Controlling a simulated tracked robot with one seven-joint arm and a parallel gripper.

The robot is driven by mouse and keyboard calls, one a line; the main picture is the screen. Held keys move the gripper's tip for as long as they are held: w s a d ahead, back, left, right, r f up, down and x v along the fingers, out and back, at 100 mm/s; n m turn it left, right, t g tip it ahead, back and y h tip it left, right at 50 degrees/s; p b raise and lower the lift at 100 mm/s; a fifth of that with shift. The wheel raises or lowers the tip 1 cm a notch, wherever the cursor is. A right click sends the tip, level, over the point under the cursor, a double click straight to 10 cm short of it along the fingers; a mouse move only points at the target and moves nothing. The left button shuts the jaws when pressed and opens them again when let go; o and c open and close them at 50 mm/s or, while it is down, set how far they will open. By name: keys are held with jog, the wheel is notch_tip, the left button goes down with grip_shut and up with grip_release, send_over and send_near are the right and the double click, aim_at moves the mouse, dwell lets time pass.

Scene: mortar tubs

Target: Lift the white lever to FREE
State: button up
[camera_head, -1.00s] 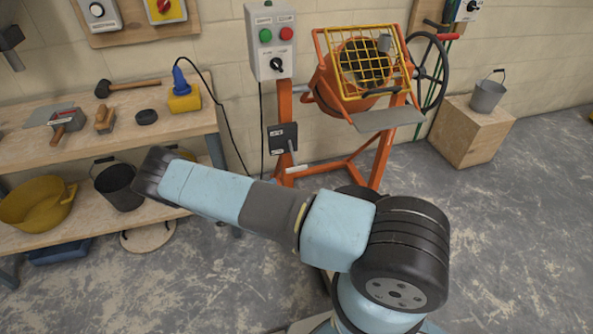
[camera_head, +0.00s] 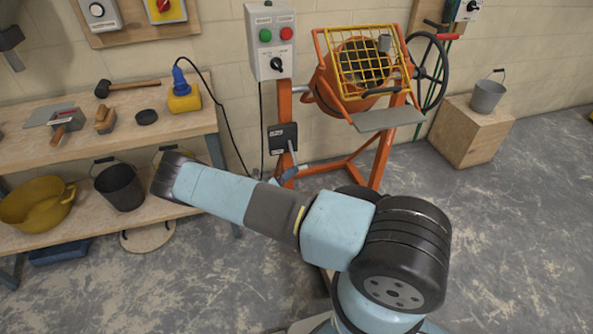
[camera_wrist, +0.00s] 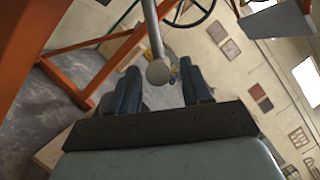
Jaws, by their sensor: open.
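The white lever (camera_wrist: 157,36) shows in the wrist view as a pale rod with a round end. It comes down from the top edge, and its end is between the two fingers of my gripper (camera_wrist: 160,78). The fingers are apart, and I see a gap on each side of the rod's end. In the head view, the lever's black mounting plate (camera_head: 283,138) with small labels is on the orange mixer frame's left post. Blue-grey finger parts show just below the plate and cover most of the lever. The labels are too small to read.
The orange mixer (camera_head: 355,85) with a yellow grille stands behind. A grey control box (camera_head: 270,42) is above the plate. A workbench (camera_head: 60,155) with tools is at the left. A wooden crate (camera_head: 470,135) with a bucket is at the right. The floor at right is clear.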

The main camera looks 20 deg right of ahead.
jog(key=shift+x, duration=1.4)
grip_shut()
